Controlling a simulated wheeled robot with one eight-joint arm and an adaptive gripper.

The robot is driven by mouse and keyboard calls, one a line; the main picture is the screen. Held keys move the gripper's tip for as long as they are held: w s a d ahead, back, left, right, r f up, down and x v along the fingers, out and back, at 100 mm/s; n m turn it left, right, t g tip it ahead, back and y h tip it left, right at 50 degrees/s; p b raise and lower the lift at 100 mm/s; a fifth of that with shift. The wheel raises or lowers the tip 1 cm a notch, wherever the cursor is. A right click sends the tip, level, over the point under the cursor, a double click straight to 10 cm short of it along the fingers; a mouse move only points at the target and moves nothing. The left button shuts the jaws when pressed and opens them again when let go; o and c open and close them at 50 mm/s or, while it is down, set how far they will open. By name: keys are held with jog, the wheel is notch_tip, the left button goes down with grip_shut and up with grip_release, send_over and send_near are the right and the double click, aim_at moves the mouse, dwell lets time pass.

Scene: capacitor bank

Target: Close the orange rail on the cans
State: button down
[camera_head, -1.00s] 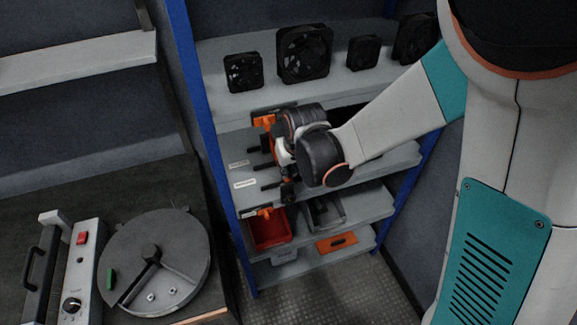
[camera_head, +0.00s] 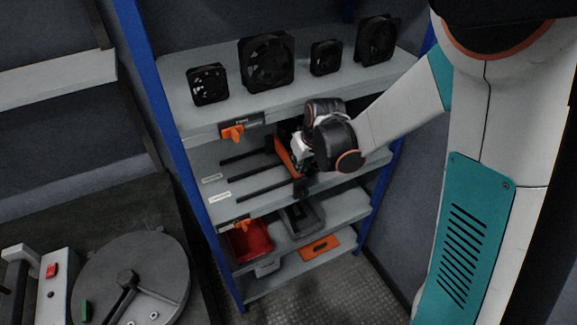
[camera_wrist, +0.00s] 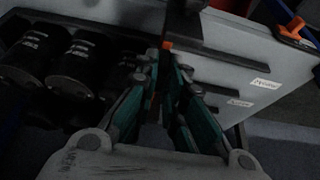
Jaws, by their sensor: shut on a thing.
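The orange rail (camera_head: 288,156) stands across dark slide rods on the middle shelf in the head view. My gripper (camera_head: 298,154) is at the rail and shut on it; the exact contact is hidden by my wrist. In the wrist view the fingers (camera_wrist: 165,88) are close together around a dark part with a small orange patch at its top. Black cans (camera_wrist: 75,68) with white print lie to the left of the fingers in the wrist view. In the head view my arm hides the cans.
Several black fans (camera_head: 266,62) stand on the shelf above. Orange clips sit at the upper shelf edge (camera_head: 233,132) and the lower edge. A red bin (camera_head: 252,242) and a grey tray are below. Blue posts (camera_head: 172,150) flank the shelves.

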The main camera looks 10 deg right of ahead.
jog(key=c, duration=1.7)
grip_release()
jog(key=shift+r, duration=0.1)
jog(key=v, duration=1.2)
jog(key=shift+s, duration=0.15)
jog(key=shift+s+d, duration=0.1)
jog(key=s+d+r+m+t, duration=0.1)
jog(key=s, duration=0.5)
jog(key=s+d+r+m+t, duration=0.1)
jog(key=s+r, duration=0.1)
jog(key=s, duration=0.4)
jog(key=s+d+r+m+t+h, duration=0.1)
jog(key=s+r, duration=0.1)
jog(key=s, duration=0.5)
jog(key=shift+d+r, duration=0.25)
